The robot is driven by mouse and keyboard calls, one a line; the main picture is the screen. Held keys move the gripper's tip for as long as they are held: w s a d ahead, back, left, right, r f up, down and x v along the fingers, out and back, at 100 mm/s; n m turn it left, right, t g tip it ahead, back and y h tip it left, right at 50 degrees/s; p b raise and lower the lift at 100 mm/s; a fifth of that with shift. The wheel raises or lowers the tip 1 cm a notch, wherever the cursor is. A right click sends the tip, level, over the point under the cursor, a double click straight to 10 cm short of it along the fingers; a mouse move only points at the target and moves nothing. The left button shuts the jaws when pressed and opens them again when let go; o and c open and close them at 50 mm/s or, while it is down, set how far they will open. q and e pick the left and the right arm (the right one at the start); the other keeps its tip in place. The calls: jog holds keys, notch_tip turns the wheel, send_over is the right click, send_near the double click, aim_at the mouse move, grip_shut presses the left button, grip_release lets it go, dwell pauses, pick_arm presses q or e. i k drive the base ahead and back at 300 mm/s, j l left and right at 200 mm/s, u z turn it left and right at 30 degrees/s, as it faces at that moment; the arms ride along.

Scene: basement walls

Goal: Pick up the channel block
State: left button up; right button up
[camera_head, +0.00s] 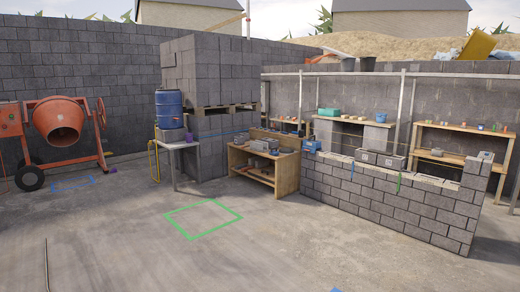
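Neither of my grippers is in view. On top of the low block wall at the right lies a long grey block (381,160) that may be a channel block; its shape is too small to be sure. Grey block-like pieces (262,145) also sit on the wooden workbench (284,174) left of that wall. I cannot tell which piece is the channel block.
The low wall (385,200) stands at the right, with a blue item (312,145) at its left end. A blue barrel (169,109) stands on a small table, and an orange mixer (58,122) is at left. A green floor square (203,235) lies on open concrete.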

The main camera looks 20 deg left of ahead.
aim_at(261, 147)
jog(key=i+j+u, duration=0.3)
jog(key=i, duration=0.6)
jog(key=i+u, duration=0.35)
jog(key=i, duration=4.95)
